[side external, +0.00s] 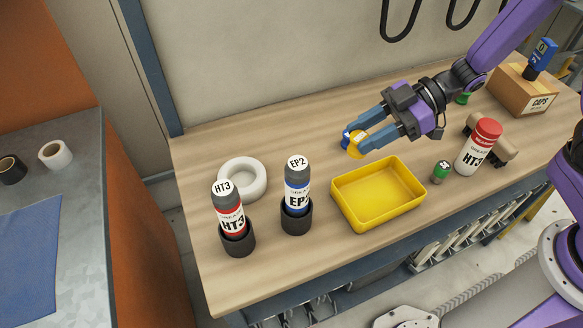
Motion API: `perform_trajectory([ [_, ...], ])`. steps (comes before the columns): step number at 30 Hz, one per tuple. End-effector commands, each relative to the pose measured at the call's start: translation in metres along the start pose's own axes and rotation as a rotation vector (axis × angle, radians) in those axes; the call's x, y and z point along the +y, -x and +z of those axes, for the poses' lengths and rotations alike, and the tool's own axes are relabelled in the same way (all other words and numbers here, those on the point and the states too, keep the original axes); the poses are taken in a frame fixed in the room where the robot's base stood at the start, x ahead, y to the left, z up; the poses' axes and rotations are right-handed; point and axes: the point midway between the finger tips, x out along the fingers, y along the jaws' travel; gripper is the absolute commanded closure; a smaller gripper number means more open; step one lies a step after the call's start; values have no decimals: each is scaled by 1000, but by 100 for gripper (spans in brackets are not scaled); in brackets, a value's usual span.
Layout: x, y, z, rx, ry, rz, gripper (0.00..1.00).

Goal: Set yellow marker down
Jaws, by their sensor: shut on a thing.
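A small yellow piece (355,144), which I take to be the yellow marker, is between the tips of my gripper (356,138). My gripper reaches in from the upper right and is shut on it, just behind the yellow tray (379,193). A small blue piece (346,136) shows right beside the yellow one; I cannot tell whether they touch. The fingers hide part of the yellow piece, and I cannot tell whether it rests on the bench (300,262) or hangs just above it.
The tray is empty. Grease tubes HT3 (229,208) and EP2 (297,184) stand in dark holders at left, near a white ring (258,181). A red-capped HT3 tube (478,148), a green-topped cap (441,171) and a CAPS box (520,91) stand at right.

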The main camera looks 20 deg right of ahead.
Motion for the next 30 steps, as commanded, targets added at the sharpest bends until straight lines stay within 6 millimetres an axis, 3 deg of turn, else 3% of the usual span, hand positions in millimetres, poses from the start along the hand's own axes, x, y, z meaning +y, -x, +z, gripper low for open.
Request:
perform_trajectory([
  [5, -6, -12, -5, -1, 10, -19, 91],
  [19, 59, -82, 3, -1, 9, -18, 91],
  [30, 86, -125, 31, -1, 9, -18, 91],
])
